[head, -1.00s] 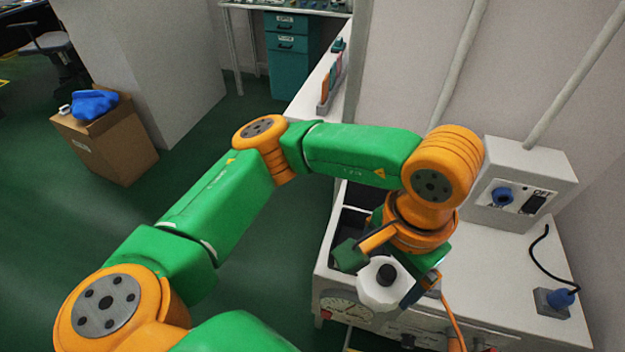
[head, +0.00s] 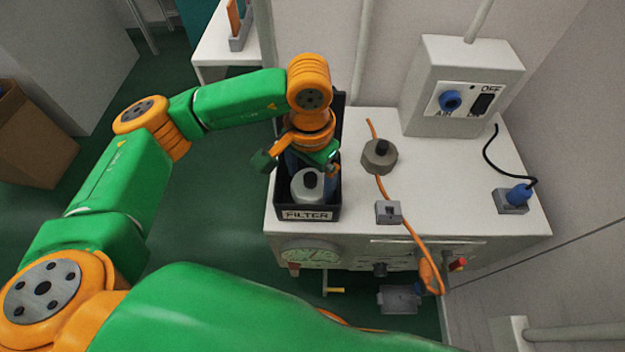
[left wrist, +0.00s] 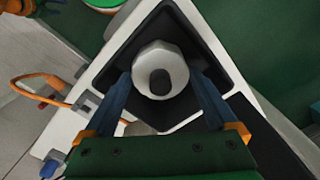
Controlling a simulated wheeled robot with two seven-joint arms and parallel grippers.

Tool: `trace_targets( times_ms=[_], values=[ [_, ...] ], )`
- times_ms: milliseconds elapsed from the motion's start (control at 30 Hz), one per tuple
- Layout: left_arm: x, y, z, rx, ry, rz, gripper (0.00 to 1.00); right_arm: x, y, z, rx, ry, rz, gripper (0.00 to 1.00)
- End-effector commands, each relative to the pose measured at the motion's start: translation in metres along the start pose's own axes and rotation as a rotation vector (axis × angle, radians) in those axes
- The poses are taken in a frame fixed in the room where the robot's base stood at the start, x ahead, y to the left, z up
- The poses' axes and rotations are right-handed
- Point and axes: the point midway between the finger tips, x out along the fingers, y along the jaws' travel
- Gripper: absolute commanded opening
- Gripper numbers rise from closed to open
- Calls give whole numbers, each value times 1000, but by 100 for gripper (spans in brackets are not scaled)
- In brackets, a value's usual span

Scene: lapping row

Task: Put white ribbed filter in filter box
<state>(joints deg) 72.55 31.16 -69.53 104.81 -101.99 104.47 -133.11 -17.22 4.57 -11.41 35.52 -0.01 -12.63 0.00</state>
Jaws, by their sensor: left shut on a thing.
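The white ribbed filter (head: 306,190), a pale faceted cylinder with a black knob, is upright inside the front end of the filter box. The filter box (head: 307,215) is a long black open bin with a FILTER label, at the left edge of the white bench. My left gripper (head: 302,172) is shut on the filter, reaching down into the box. In the left wrist view, the blue fingers stand on either side of the filter (left wrist: 160,72), with the box's black rim (left wrist: 215,50) around it. Whether the filter touches the box floor is hidden. My right gripper is not in view.
A grey block (head: 388,212), a switch box (head: 464,88) and a blue plug (head: 518,194) are farther right. A cardboard box (head: 30,140) is at far left.

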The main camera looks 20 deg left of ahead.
Motion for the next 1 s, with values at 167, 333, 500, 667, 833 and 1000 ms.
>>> trace_targets(
  times_ms=[167, 333, 500, 667, 833, 1000],
  values=[
    [1, 0, 0, 0, 0, 0, 27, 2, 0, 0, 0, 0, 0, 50],
    [1, 0, 0, -1, 0, 0, 100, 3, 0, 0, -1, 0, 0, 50],
    [1, 0, 0, -1, 0, 0, 100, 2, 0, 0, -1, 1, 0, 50],
    [-13, 0, -1, -1, 4, -1, 100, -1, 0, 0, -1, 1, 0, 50],
    [-55, 0, -1, 1, 6, -1, 100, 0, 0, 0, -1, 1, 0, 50],
    [-99, 0, -1, 0, 5, -2, 100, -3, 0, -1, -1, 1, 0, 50]
  ],
)
